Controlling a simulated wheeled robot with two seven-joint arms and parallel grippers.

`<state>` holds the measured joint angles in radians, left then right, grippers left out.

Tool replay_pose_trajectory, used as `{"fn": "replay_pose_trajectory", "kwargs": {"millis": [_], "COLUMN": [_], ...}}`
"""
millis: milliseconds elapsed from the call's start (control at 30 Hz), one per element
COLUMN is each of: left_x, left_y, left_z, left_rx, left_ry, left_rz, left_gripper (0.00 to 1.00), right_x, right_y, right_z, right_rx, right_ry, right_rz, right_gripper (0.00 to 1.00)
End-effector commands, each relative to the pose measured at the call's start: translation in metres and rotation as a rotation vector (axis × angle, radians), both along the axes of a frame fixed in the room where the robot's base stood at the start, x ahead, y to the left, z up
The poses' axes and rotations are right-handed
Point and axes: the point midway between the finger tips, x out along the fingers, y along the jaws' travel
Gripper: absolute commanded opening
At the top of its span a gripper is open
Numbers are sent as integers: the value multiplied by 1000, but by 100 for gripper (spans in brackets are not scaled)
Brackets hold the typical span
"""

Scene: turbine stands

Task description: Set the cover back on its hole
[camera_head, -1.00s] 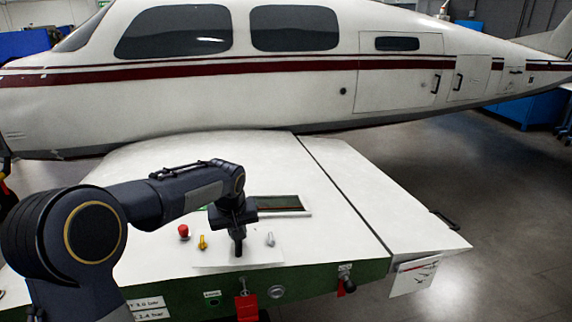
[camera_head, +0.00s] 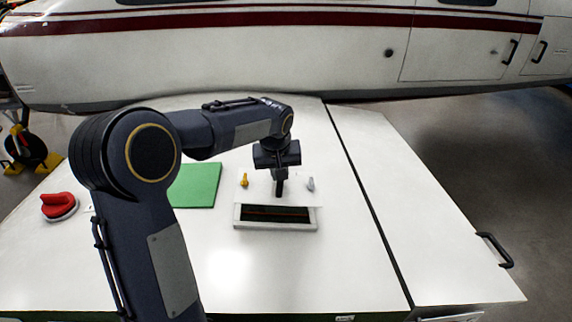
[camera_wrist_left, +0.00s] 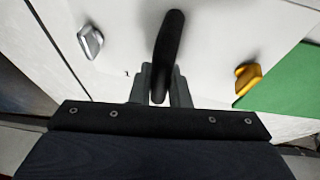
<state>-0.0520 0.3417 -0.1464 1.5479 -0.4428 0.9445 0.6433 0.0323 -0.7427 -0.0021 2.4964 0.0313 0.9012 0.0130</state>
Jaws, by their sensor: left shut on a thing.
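The cover is a white plate (camera_head: 298,196) with a yellow latch (camera_head: 244,180), a grey latch (camera_head: 310,184) and a black upright handle (camera_wrist_left: 170,40). My left gripper (camera_wrist_left: 165,85) is shut on that handle; in the head view the gripper (camera_head: 279,186) points down at it. The hole (camera_head: 265,213) is a dark rectangular opening with a pale raised frame (camera_head: 275,226) in the wing top. Its near part shows, and the cover hides its far part. I cannot tell how high the cover is above the frame. My right gripper is not in view.
A green mat (camera_head: 195,186) lies left of the hole. A dark seam runs along the wing's right side, with a black handle (camera_head: 494,249) beyond. The fuselage (camera_head: 300,55) stands behind.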

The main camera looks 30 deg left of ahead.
Motion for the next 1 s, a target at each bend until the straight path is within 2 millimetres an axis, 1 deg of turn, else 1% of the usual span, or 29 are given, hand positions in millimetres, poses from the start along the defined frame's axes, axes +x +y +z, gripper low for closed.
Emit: {"fn": "replay_pose_trajectory", "kwargs": {"millis": [167,533,667,1000], "left_x": [-1,-5,-6,-6], "left_y": [1,2,3,3], "left_z": [-10,-43,-47,-46], "left_rx": [0,0,-1,0], "left_ry": [-1,-1,-3,-2], "left_rz": [0,0,0,0], "left_gripper": [0,0,0,0], "right_x": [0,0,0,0], "right_y": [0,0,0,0], "right_z": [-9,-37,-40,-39], "right_rx": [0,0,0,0], "right_ry": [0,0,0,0], "right_rz": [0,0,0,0], "right_gripper": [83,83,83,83]}}
